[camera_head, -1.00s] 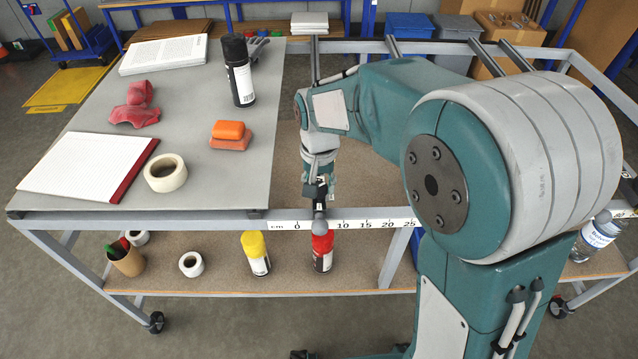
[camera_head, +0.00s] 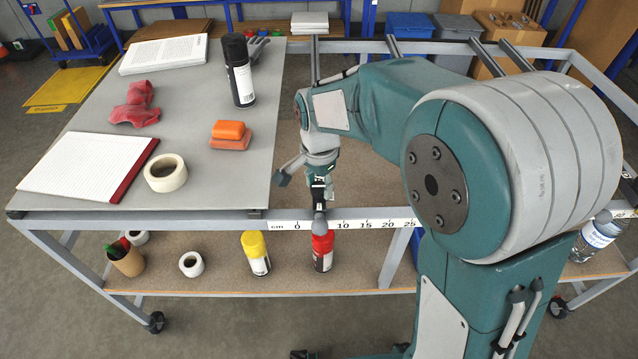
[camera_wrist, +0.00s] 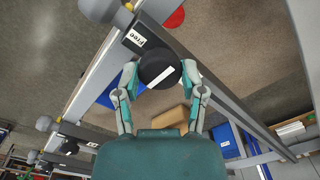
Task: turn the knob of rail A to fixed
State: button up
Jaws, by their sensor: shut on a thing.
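In the wrist view a round black knob (camera_wrist: 158,67) with a white line across its face sits on a grey rail (camera_wrist: 233,109). The white line slants up to the right, roughly crosswise to the rail. The two fingers of my gripper (camera_wrist: 160,78) are shut on the knob, one on each side. In the head view my gripper (camera_head: 319,193) is low at the front of the rail, above its grey ball end (camera_head: 320,223); the knob is hidden there. No "fixed" label is visible.
A grey table top (camera_head: 215,185) with a black spray can (camera_head: 238,70) and an orange block (camera_head: 230,131) lies left of my arm. More rails (camera_head: 487,57) run to the right. Yellow (camera_head: 256,254) and red (camera_head: 322,252) cans stand on the lower shelf.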

aim_at(318, 185)
dwell(0.4)
jog(key=o, duration=1.2)
jog(key=shift+c, duration=0.2)
jog(key=shift+a, duration=0.1)
jog(key=shift+r, duration=0.1)
notch_tip(318, 185, up, 12)
jog(key=shift+w, duration=0.1)
